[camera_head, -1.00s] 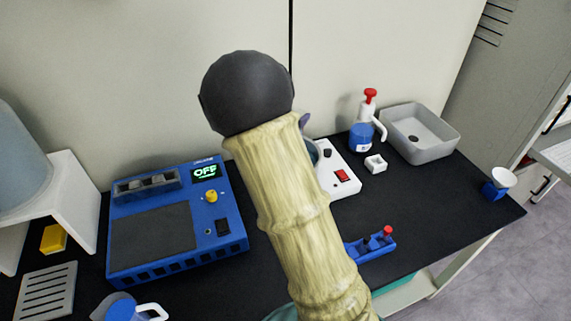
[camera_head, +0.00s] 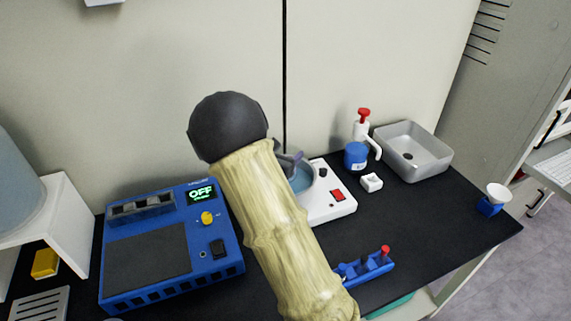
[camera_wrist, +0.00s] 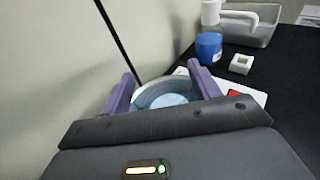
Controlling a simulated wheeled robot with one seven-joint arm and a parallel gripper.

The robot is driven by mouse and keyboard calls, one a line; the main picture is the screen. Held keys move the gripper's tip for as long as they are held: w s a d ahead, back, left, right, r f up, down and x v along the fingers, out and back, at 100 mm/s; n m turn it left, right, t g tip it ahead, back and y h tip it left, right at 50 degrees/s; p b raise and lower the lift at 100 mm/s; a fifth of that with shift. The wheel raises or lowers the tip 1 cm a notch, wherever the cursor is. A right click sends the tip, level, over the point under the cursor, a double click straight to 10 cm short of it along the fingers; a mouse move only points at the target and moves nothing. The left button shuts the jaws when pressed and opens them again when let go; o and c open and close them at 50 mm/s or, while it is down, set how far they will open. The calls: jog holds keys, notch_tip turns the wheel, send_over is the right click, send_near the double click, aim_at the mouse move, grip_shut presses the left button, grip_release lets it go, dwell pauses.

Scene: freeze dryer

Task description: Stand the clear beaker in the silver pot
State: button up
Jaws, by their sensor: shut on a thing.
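My gripper (camera_wrist: 161,74) shows its two purple fingers on either side of a round, see-through rim in the wrist view. It is shut on the clear beaker (camera_wrist: 158,88), whose outline is faint. The silver pot (camera_head: 303,181), with a bluish inside, sits on the white hotplate-like unit, partly hidden behind my arm. In the wrist view, the beaker is in line with the pot's round bluish inside. I cannot tell whether the beaker is inside the pot or above it. In the head view only a bit of a finger shows beside the pot.
The white unit (camera_head: 335,205) has a red switch. A blue OFF-display device (camera_head: 150,250) stands left. A blue rack (camera_head: 366,268) lies in front. The right countertop is mostly clear.

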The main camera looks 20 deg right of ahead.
notch_tip(320, 180, down, 4)
jog(key=shift+w+r, duration=0.1)
jog(key=shift+r, duration=0.15)
jog(key=shift+f, duration=0.15)
jog(key=shift+d, duration=0.1)
jog(key=shift+f, duration=0.25)
jog(key=shift+a+f+b, duration=0.1)
jog(key=shift+a+b, duration=0.1)
jog(key=shift+b, duration=0.2)
jog(key=shift+d+f, duration=0.1)
jog(key=shift+f, duration=0.15)
jog(key=o, duration=1.4)
